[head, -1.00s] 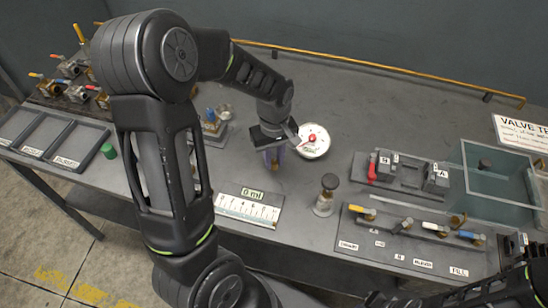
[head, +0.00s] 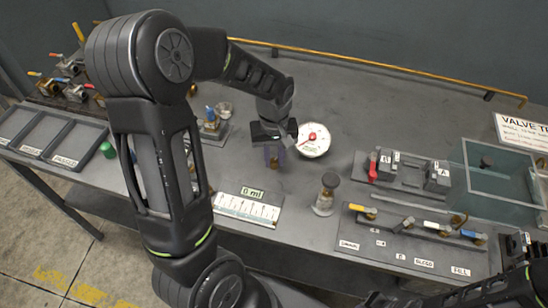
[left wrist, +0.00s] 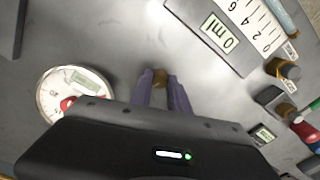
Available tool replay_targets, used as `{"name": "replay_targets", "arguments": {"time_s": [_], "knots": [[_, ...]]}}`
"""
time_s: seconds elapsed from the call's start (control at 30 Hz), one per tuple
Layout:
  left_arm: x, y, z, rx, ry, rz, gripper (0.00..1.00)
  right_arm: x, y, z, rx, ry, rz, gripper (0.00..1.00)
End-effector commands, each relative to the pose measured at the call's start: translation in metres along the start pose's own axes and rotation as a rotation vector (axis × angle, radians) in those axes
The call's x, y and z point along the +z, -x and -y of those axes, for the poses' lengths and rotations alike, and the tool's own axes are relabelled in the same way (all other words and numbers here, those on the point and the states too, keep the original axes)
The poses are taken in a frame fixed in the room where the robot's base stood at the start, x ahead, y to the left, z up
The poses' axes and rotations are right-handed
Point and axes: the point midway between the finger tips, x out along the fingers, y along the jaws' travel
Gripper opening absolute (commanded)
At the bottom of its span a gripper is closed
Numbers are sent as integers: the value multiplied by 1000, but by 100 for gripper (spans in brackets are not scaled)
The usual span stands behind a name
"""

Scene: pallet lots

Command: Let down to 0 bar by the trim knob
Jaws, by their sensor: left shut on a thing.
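My left gripper (head: 273,158) points down at the bench just left of the round pressure gauge (head: 313,140). In the left wrist view its two purple-grey fingers (left wrist: 160,88) are closed in on a small brass knob (left wrist: 160,76), which is mostly hidden between the tips. I take this to be the trim knob; no label on it shows. The white gauge also shows in the left wrist view (left wrist: 58,90), with a red hub and a small display. Its reading is too small to tell. My right arm shows at the lower right; its gripper is out of the picture.
A scale plate (head: 247,208) with a 0 ml display lies in front of the gripper. A dark-topped post (head: 327,194) stands right of it. Farther right are a valve panel (head: 400,250), a block fixture (head: 410,178) and a clear tank (head: 500,180). The bench behind the gauge is clear.

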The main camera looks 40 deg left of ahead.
Motion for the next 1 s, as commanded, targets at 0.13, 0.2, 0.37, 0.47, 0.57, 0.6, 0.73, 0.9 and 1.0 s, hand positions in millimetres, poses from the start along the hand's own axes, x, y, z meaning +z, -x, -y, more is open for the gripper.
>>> {"name": "replay_targets", "arguments": {"time_s": [0.13,0.2,0.37,0.47,0.57,0.6,0.73,0.9,1.0], "knots": [[-1,-1,0,1,-127,-2,0,0,-5,-1,-2,1,-1,0],[-1,-1,0,1,-192,-2,0,-1,-6,-2,-2,1,-2,0],[-1,-1,0,1,-344,-2,0,-1,-9,-3,-3,2,-3,0],[-1,0,0,1,-440,-2,0,-2,-11,-3,-4,3,-3,0],[-1,0,0,1,-535,-3,0,-2,-13,-4,-5,3,-4,0],[-1,0,0,1,-573,-3,0,-2,-13,-4,-5,3,-4,0],[-1,0,0,1,-696,-3,0,-2,-15,-4,-6,4,-5,0],[-1,0,0,0,-858,-3,0,-2,-17,-5,-6,4,-5,0],[-1,0,0,0,-953,-3,0,-2,-18,-5,-7,5,-6,0]]}}
